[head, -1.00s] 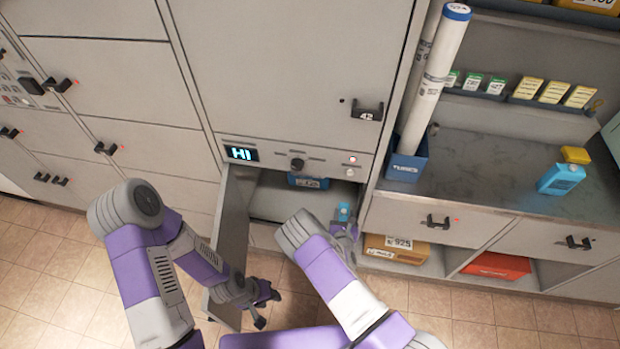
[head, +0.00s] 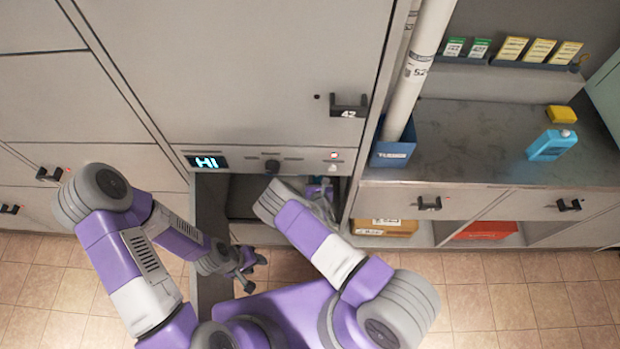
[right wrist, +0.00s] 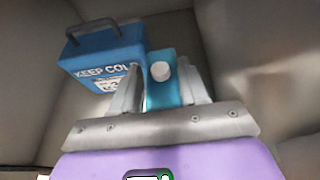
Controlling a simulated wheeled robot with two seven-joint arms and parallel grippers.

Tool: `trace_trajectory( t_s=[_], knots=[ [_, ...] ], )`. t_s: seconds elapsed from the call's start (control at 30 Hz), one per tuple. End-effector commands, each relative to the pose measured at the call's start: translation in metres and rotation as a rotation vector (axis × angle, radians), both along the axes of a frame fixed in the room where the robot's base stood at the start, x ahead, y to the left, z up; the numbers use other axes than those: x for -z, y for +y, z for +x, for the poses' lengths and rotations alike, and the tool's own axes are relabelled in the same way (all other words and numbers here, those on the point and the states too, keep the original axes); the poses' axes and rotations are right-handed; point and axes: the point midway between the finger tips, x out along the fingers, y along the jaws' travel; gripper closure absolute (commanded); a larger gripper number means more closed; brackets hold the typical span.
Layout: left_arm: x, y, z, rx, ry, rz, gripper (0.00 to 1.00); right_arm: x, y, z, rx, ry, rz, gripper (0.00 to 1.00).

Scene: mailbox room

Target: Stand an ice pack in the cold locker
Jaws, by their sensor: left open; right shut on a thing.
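The cold locker is the low compartment under the "HI" display (head: 208,162); its door (head: 208,235) stands open. My right gripper (head: 322,190) reaches into the right side of the opening, mostly hidden by my arm. In the right wrist view, it (right wrist: 163,92) is shut on a blue ice pack (right wrist: 162,70) with a white cap. A blue "KEEP COLD" box (right wrist: 103,52) with a handle is beside the pack, inside the locker. Whether the pack touches the floor cannot be seen. My left gripper (head: 250,270) is open and empty by the door's edge.
Another blue ice pack (head: 551,145) lies on the counter (head: 470,130) near a yellow block (head: 562,114). A blue holder (head: 393,148) with white tubes (head: 418,75) stands right of the locker. Below are an orange-brown box (head: 385,227) and a red box (head: 487,230).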

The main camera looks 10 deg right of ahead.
Motion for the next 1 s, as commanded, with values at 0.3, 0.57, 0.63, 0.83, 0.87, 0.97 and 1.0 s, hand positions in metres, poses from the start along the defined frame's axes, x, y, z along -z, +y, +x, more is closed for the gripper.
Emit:
trace_trajectory(
  t_s=[0.3, 0.57, 0.63, 0.83, 0.87, 0.97, 1.0],
  knots=[
    [0.014, 0.000, 0.000, 0.000, -0.001, 0.000, 0.57, 0.032, 0.000, 0.001, -0.001, -0.004, -0.001, 1.00],
    [0.022, 0.000, 0.000, 0.000, -0.001, 0.000, 0.57, 0.051, 0.000, 0.002, -0.001, -0.006, -0.001, 1.00],
    [0.021, 0.000, 0.000, 0.000, -0.001, 0.000, 0.57, 0.050, 0.000, 0.002, 0.000, -0.006, 0.000, 1.00],
    [0.025, 0.000, 0.000, 0.000, -0.001, 0.000, 0.57, 0.055, 0.000, 0.001, -0.001, -0.005, 0.000, 1.00],
    [0.025, 0.000, 0.000, 0.000, -0.001, 0.000, 0.57, 0.056, 0.000, 0.002, -0.001, -0.005, 0.000, 1.00],
    [0.024, 0.000, 0.000, 0.000, -0.001, 0.000, 0.57, 0.055, 0.000, 0.001, 0.000, -0.002, 0.000, 0.41],
    [0.024, 0.000, 0.000, 0.000, -0.001, 0.000, 0.57, 0.055, 0.000, 0.001, 0.000, -0.002, 0.000, 0.35]
  ],
)
